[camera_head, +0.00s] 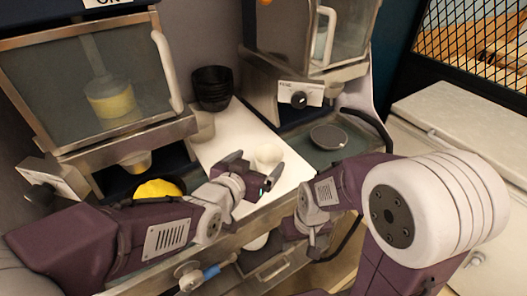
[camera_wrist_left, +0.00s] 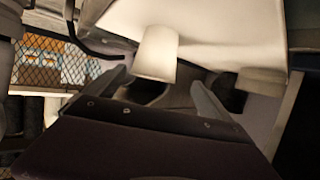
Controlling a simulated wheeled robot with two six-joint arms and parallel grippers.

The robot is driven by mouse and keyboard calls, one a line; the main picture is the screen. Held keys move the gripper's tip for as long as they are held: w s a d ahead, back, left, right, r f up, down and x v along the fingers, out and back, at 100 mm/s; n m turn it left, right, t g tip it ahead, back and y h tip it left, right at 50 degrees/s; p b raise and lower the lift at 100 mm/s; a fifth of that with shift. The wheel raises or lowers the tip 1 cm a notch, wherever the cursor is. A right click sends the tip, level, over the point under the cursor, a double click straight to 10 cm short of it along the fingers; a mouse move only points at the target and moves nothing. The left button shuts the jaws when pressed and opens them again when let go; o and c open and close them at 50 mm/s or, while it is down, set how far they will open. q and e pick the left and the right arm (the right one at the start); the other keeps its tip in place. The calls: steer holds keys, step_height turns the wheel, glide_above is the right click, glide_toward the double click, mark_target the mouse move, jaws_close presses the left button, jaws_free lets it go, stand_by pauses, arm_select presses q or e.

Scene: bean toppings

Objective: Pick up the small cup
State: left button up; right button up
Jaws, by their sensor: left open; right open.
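The small white cup (camera_head: 268,157) stands on the white counter in the head view. It also shows in the left wrist view (camera_wrist_left: 156,55), just beyond the fingertips and between their lines. My left gripper (camera_head: 257,168) is open and empty, its two fingers spread toward the cup; its open fingers also show in the left wrist view (camera_wrist_left: 160,84). I see no grip on the cup. My right gripper (camera_head: 314,240) hangs low at the counter's front edge, right of the left one, partly hidden by its own arm; its fingertips are hard to make out.
A second pale cup (camera_head: 202,127) stands by a stack of black bowls (camera_head: 212,88) at the back. A dispenser (camera_head: 90,85) with yellow content stands left, above a bowl of yellow food (camera_head: 160,188). Another dispenser (camera_head: 300,97) stands right, with a dark round dish (camera_head: 328,137) below.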

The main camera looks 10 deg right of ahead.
mark_target(273, 150)
arm_select(q)
steer(key=shift+s+d, duration=0.15)
steer(key=shift+d, duration=0.45)
steer(key=shift+x, duration=1.15)
steer(key=shift+w+f, duration=0.1)
steer(key=shift+w, duration=0.4)
steer(key=x, duration=0.1)
steer(key=p+x, duration=0.1)
steer(key=x, duration=0.2)
steer(key=shift+d+r, duration=0.3)
steer(key=shift+d, duration=0.05)
steer(key=shift+w+f, duration=0.1)
steer(key=shift+w, duration=0.1)
steer(key=shift+s, duration=0.15)
steer(key=c, duration=1.4)
arm_select(e)
steer(key=shift+s+r, duration=0.55)
steer(key=shift+r, duration=0.25)
